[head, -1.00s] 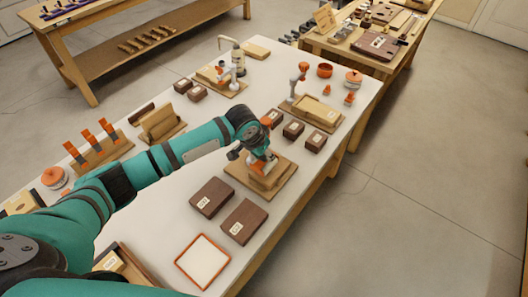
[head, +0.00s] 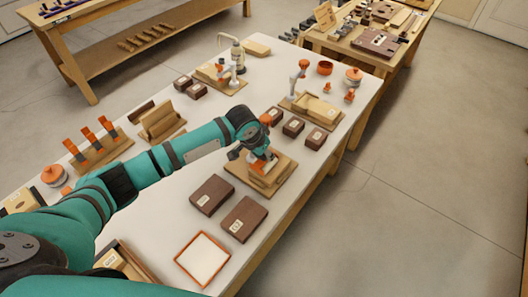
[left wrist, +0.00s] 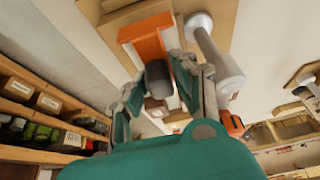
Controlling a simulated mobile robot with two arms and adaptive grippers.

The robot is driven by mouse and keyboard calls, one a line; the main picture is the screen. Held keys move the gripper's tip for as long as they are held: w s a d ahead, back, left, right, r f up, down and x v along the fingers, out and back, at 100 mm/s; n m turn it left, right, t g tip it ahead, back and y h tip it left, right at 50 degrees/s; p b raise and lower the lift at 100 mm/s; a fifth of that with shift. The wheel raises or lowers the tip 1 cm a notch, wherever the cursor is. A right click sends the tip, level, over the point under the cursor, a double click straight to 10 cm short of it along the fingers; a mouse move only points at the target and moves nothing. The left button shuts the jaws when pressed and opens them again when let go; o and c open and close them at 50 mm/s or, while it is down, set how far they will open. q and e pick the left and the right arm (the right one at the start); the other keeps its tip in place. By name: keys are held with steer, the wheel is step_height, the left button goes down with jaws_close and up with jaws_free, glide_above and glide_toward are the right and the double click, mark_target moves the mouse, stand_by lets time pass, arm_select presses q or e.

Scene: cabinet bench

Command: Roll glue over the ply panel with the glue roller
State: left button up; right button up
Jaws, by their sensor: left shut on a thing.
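My left gripper (head: 257,152) is shut on the dark handle (left wrist: 158,80) of an orange-headed tool, which I take as the glue roller (left wrist: 148,42). In the head view the gripper points down over the ply panel (head: 268,179), a pale panel on a wider wooden base board (head: 240,172). The roller is low over the panel, at or very near its surface; contact cannot be told. The gripper and arm hide part of the panel. A white post (left wrist: 217,62) stands beside the roller in the left wrist view. My right gripper is not in view.
Two dark labelled blocks (head: 212,195) (head: 243,220) lie in front of the board. An orange-rimmed white tray (head: 203,259) is at the near edge. Smaller dark blocks (head: 293,128) and another pale board (head: 312,113) lie beyond. Bare bench (head: 165,220) is left of the dark blocks.

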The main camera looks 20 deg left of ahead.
arm_select(q)
steer(key=shift+f, duration=0.15)
steer(key=shift+s+d, duration=0.1)
steer(key=shift+d, duration=0.1)
steer(key=shift+s+d+p, duration=0.25)
steer(key=shift+d+p, duration=0.35)
steer(key=shift+d, duration=0.1)
steer(key=shift+s+d, duration=0.1)
steer(key=shift+d, duration=0.2)
steer(key=shift+a, duration=0.1)
steer(key=shift+w+a, duration=0.2)
steer(key=shift+a, duration=0.35)
steer(key=shift+w+a, duration=0.2)
steer(key=shift+a, duration=0.35)
steer(key=shift+d+p, duration=0.1)
steer(key=shift+p, duration=0.2)
steer(key=shift+s+d+p, duration=0.2)
steer(key=shift+d+p, duration=0.1)
steer(key=shift+d, duration=0.25)
steer(key=shift+s+d+p, duration=0.2)
steer(key=shift+d+p, duration=0.1)
steer(key=shift+d, duration=0.2)
